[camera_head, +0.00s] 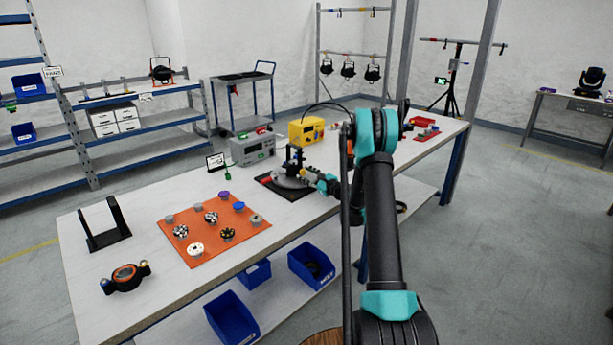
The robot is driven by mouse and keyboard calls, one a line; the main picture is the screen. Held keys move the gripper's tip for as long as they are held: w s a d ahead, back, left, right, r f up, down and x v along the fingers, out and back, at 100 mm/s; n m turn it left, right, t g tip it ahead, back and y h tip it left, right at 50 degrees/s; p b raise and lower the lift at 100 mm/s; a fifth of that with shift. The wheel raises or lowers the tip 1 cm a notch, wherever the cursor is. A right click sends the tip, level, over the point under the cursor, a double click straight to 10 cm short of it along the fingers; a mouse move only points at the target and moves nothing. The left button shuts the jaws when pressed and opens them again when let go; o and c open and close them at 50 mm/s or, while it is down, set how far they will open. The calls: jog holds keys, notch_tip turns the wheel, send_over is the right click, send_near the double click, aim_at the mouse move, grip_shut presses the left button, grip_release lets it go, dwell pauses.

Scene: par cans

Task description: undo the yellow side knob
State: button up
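My arm reaches from the lower right over the workbench (150,215). A black ring-shaped part (125,278) with orange inside and a knob on each side lies at the bench's front left.
An orange mat (215,247) holds several small round parts. A black stand (103,224) is left of it. A grey box (253,149) and a yellow box (306,131) stand behind the fixture. Blue bins (232,318) sit below the bench.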

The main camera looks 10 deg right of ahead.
jog(key=shift+o, duration=0.4)
jog(key=v, duration=1.2)
jog(key=s+d+m, duration=0.1)
jog(key=m, duration=0.1)
jog(key=s+d+m, duration=0.1)
jog(key=s+m, duration=0.1)
jog(key=shift+d, duration=0.25)
jog(key=shift+s+d+m, duration=0.15)
jog(key=shift+s+m, duration=0.2)
jog(key=shift+m, duration=0.15)
jog(key=x, duration=1.7)
grip_shut()
